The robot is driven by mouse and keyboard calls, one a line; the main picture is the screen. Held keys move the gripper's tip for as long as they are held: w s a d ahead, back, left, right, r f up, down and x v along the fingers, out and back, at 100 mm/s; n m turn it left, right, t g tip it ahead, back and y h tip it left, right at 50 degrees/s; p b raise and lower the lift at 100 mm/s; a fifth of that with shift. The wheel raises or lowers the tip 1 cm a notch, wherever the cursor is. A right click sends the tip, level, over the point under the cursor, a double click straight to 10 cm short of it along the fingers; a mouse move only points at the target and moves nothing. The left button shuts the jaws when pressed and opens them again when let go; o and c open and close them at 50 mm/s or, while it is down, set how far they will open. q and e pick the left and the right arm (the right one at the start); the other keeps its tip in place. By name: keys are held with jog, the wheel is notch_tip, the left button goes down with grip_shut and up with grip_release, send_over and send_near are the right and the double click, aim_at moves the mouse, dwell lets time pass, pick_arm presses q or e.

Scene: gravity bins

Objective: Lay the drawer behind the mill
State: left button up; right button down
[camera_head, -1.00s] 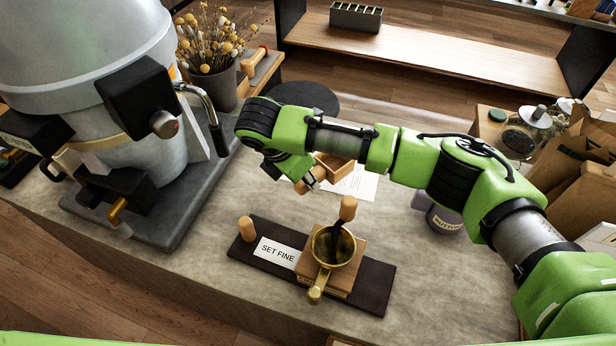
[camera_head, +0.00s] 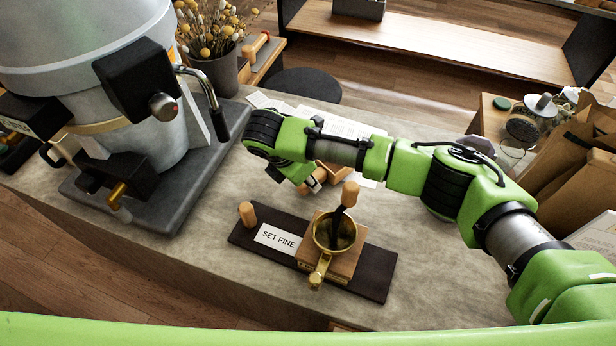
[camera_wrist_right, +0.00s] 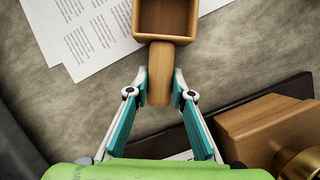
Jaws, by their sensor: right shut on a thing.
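The drawer is a small open wooden box with a rounded handle. In the right wrist view the drawer (camera_wrist_right: 165,20) is at the top, its handle between the fingertips of my right gripper (camera_wrist_right: 160,92), which is shut on it. In the head view the drawer (camera_head: 345,176) is partly hidden by my right arm, and the gripper (camera_head: 312,182) is mostly covered. The mill (camera_head: 338,262), a wooden block with a brass bowl, stands upright on a dark board, nearer than the drawer. I cannot tell whether the drawer touches the counter. My left gripper is out of view.
The dark board (camera_head: 377,270) carries a "SET FINE" card (camera_head: 277,240) and a wooden peg (camera_head: 247,214). Printed papers (camera_head: 345,129) lie behind the drawer. A large grey machine (camera_head: 90,60) stands at left. Bare counter (camera_head: 225,195) lies left of the board.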

jog(key=shift+f, duration=0.45)
dwell(0.4)
jog(key=c, duration=1.7)
grip_release()
jog(key=shift+r, duration=0.1)
jog(key=v, duration=1.1)
jog(key=shift+r, duration=0.35)
jog(key=shift+s+a, duration=0.1)
